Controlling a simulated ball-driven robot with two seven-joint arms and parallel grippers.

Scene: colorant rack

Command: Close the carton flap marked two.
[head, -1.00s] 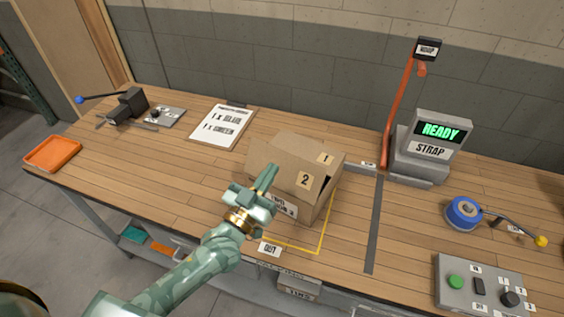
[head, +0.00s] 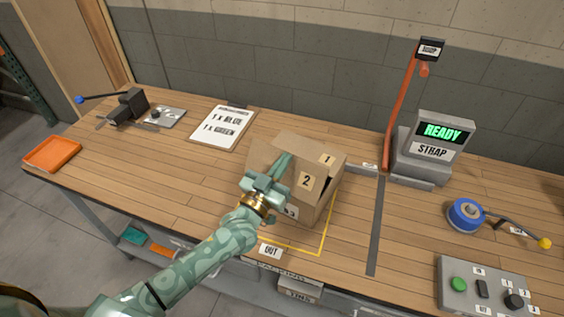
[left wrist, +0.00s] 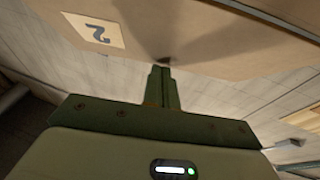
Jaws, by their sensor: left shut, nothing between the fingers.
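The brown carton (head: 322,203) stands on the bench inside a yellow outline. Its flap marked two (head: 311,181) lies near the top on the near side, at a slant, with a dark gap along its right edge. The flap marked one (head: 327,160) is behind it. My left gripper (head: 284,163) is shut and empty, its fingertips over the carton's near left part. In the left wrist view the shut fingers (left wrist: 161,72) point at the brown flap bearing the 2 label (left wrist: 93,32), with the tips at or very near its surface; contact is unclear. My right gripper is out of view.
A strap machine (head: 430,150) showing READY stands right of the carton, with a dark strip (head: 376,225) along the bench. A control box (head: 482,285) and blue reel (head: 465,213) are further right. A clipboard (head: 222,127) and orange tray (head: 52,153) are left.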

